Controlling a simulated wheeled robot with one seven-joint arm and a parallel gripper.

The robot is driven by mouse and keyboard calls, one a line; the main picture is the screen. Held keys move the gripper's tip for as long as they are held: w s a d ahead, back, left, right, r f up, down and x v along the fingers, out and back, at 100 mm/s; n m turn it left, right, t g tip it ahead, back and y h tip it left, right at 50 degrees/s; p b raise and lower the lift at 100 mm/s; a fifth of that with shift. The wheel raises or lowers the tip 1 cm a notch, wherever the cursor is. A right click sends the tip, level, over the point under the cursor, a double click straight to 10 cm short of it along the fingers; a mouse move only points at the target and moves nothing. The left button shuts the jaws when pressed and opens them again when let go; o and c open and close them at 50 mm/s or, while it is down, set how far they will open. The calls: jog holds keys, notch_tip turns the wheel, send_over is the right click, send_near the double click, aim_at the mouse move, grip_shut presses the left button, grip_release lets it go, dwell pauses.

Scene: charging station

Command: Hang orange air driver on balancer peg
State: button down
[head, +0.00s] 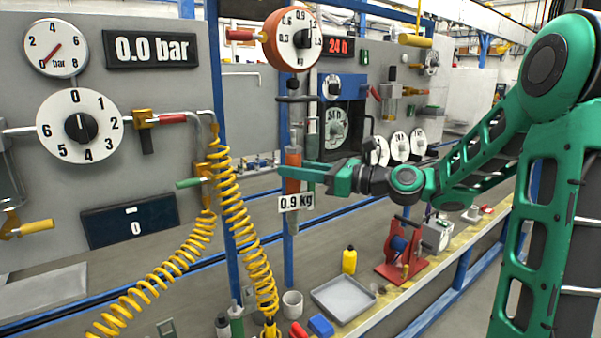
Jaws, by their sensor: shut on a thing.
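The orange air driver (293,158) is upright in the middle of the head view, with a "0.9 kg" tag (296,202) at its lower part. My gripper (292,172) reaches in from the right and is shut around the driver's body, covering part of it. The balancer (291,40) is a round orange unit with a white dial, straight above the driver. A dark hook or peg piece (296,99) hangs below the balancer. The driver's grey top end is close under this piece; whether they touch I cannot tell.
A yellow coiled hose (245,240) hangs left of the driver. Below on the bench are a grey tray (343,298), a yellow bottle (349,260), a white cup (292,304) and a red reel stand (402,262). A blue panel (342,115) with dials stands behind, right of the driver.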

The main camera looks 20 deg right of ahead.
jog(key=shift+w+a+f, duration=0.2)
jog(key=shift+w+a, duration=0.05)
jog(key=shift+w, duration=0.6)
jog(key=shift+w+a+f, duration=0.25)
jog(key=shift+w+a, duration=0.05)
jog(key=shift+w, duration=0.55)
jog(key=shift+w+a+f, duration=0.2)
jog(key=shift+w+a, duration=0.05)
jog(key=shift+w, duration=0.6)
jog(key=c, duration=1.3)
grip_release()
jog(key=shift+f, duration=0.15)
